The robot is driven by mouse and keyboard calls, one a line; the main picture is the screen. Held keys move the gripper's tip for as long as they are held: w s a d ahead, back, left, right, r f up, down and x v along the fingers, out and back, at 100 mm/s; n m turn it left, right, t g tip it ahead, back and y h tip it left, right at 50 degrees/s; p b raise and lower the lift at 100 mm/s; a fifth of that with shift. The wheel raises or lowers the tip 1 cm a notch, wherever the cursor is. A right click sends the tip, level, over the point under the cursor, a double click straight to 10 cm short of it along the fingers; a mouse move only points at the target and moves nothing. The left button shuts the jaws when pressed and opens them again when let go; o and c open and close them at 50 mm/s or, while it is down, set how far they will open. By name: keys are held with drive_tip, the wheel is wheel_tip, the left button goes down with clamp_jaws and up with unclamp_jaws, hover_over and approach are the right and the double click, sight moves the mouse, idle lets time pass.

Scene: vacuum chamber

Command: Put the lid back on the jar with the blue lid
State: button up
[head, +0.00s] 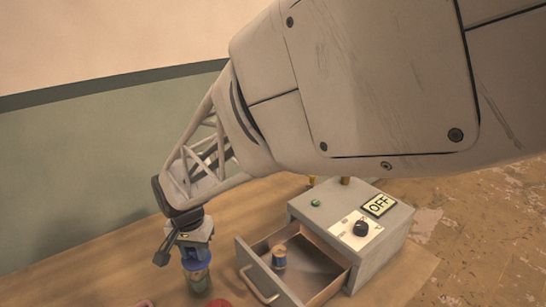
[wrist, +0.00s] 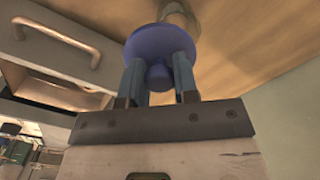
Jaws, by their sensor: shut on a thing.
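The blue lid (wrist: 148,42) is a round disc with a knob, which sits between the two fingers of my gripper (wrist: 158,77) in the wrist view. My gripper (head: 193,245) is shut on the lid's knob. In the head view the blue lid (head: 196,264) shows just under the fingers, over the jar (head: 198,281). The jar's body partly shows past the lid's far edge in the wrist view (wrist: 178,12). The lid covers the jar's mouth from view, so I cannot tell whether they touch.
A grey box (head: 345,228) with an OFF sign, a dial and a green button stands right of the jar. Its drawer (head: 262,283) is pulled open with a spool (head: 279,257) inside. A red round thing (head: 218,303) is cut off at the bottom edge. A green-grey wall (head: 80,185) stands behind.

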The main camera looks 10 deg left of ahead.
drive_tip(key=shift+w+a, duration=1.15)
drive_tip(key=shift+f, duration=0.2)
drive_tip(key=shift+f, duration=3)
drive_tip(key=shift+f, duration=0.15)
drive_tip(key=o, duration=1.5)
drive_tip(key=shift+c, duration=0.2)
drive_tip(key=shift+r, duration=3.45)
